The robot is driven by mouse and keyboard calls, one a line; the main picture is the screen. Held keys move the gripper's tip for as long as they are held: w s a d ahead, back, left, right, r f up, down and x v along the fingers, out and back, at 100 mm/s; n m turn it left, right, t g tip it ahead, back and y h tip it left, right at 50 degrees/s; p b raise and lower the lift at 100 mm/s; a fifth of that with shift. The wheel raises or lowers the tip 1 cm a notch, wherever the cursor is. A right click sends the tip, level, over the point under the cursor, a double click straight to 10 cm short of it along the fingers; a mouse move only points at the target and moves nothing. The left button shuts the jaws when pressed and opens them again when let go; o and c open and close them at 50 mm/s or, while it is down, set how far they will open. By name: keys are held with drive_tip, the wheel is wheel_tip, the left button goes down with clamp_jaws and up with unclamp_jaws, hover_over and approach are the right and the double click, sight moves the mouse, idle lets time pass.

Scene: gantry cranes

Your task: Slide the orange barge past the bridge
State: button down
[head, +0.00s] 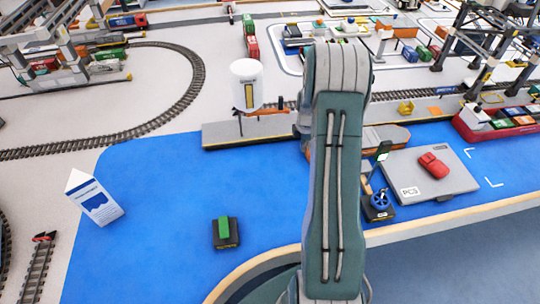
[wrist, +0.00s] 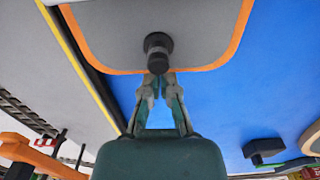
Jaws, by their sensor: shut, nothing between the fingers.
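The orange barge (head: 388,138) lies on the blue water along the quay, its middle hidden behind my arm in the head view. In the wrist view the barge (wrist: 205,35) has a grey deck with an orange rim, and a dark round-topped post (wrist: 158,44) stands on it. My gripper (wrist: 159,80) is shut and empty, its fingertips at the barge's rim, right by the post; I cannot tell whether they touch it. In the head view my arm hides the gripper. I cannot make out for certain which structure is the bridge.
A green-topped dark block (head: 226,237) and a white-blue box (head: 97,198) are on the left water. Open blue lies between.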

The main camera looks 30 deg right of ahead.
drive_tip(key=shift+s+d, duration=0.7)
drive_tip(key=shift+d, duration=0.95)
drive_tip(key=shift+s+d, duration=0.7)
drive_tip(key=shift+d, duration=1)
drive_tip(key=shift+s+d, duration=0.7)
drive_tip(key=shift+d, duration=0.95)
drive_tip(key=shift+s+d+r, duration=0.1)
drive_tip(key=shift+s+d, duration=0.2)
drive_tip(key=shift+d, duration=0.35)
drive_tip(key=shift+s+d+r, duration=0.1)
drive_tip(key=shift+s+d, duration=0.2)
drive_tip(key=shift+d, duration=0.35)
drive_tip(key=shift+s+d, duration=0.4)
drive_tip(key=shift+d, duration=0.6)
drive_tip(key=shift+s+d, duration=0.4)
drive_tip(key=shift+d, duration=0.6)
drive_tip(key=shift+s+d, duration=0.4)
drive_tip(key=shift+d, duration=0.6)
drive_tip(key=shift+s+d+f, duration=0.1)
drive_tip(key=shift+s+d, duration=0.05)
drive_tip(key=shift+d, duration=0.45)
drive_tip(key=shift+s+d+f, duration=0.1)
drive_tip(key=shift+d, duration=0.5)
drive_tip(key=shift+w+a+r, duration=0.15)
drive_tip(key=shift+a+r, duration=0.1)
drive_tip(key=shift+a, duration=0.5)
